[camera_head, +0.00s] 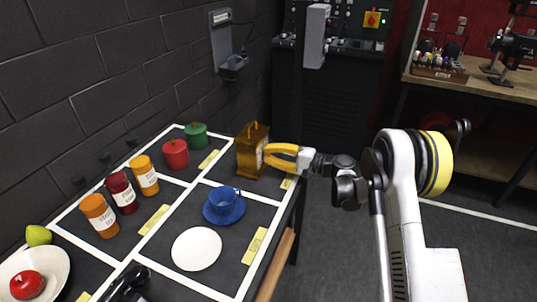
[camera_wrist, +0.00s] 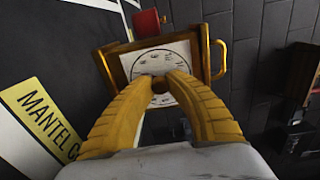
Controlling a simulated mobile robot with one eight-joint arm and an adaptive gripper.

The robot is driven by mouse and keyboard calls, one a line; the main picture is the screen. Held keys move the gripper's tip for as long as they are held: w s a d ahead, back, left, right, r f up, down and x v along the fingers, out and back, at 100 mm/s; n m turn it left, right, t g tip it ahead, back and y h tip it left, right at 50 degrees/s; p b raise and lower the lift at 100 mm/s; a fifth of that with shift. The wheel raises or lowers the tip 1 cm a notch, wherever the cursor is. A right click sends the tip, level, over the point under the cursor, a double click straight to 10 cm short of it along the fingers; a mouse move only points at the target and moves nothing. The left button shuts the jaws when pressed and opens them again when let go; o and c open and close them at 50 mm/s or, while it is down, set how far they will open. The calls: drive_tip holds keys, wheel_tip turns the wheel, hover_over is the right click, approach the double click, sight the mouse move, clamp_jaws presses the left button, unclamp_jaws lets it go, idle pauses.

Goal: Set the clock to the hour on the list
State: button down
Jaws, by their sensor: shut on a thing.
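The mantel clock, a brown-gold box with a handle on top (camera_head: 252,140), stands at the far right end of the table. In the wrist view its white dial (camera_wrist: 152,60) faces me, turned sideways, with its handle at the right. My gripper (camera_head: 268,152) has its yellow fingers against the dial. In the wrist view its fingertips (camera_wrist: 159,84) are closed together on a small dark part at the middle of the dial. The fingers hide the lower dial, and I cannot read the hour. I cannot make out a list in either view.
A yellow label (camera_wrist: 40,115) reading "MANTEL C" lies beside the clock. A blue cup (camera_head: 224,200) on a saucer, a white plate (camera_head: 196,248), several jars, red (camera_head: 175,153) and green (camera_head: 196,135) pots and a bowl (camera_head: 55,265) stand in white-lined table areas.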

idle(0.5)
drive_tip(key=c, duration=1.3)
unclamp_jaws()
drive_tip(key=v, duration=1.2)
